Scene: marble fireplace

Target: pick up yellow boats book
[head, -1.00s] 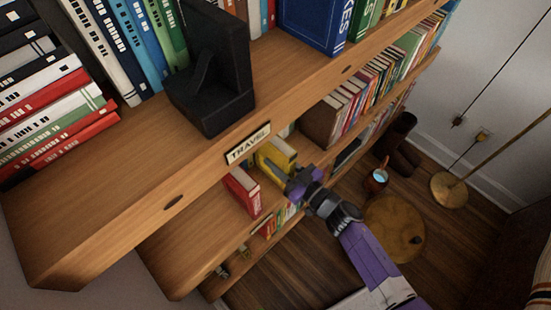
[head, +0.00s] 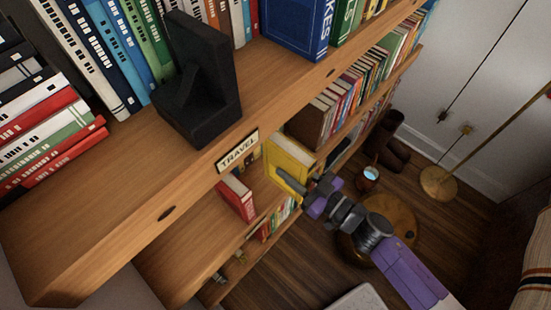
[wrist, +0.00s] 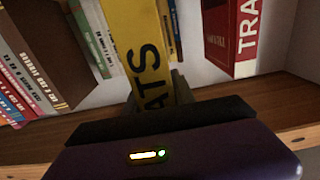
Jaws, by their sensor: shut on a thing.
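The yellow boats book (head: 290,158) stands at the front of the shelf below the "TRAVEL" label in the head view, partly out past the shelf edge. In the wrist view its yellow spine (wrist: 148,50) shows black letters "ATS" and runs down between the fingers. My gripper (head: 318,186) is shut on the book at its spine. The fingertips are mostly hidden behind the wrist housing in the wrist view.
A red travel book (head: 237,196) stands to the left on the same shelf; it also shows in the wrist view (wrist: 232,38). A row of books (head: 345,100) stands to the right. The upper shelf (head: 130,190) overhangs. A round wooden stool (head: 398,215) is below.

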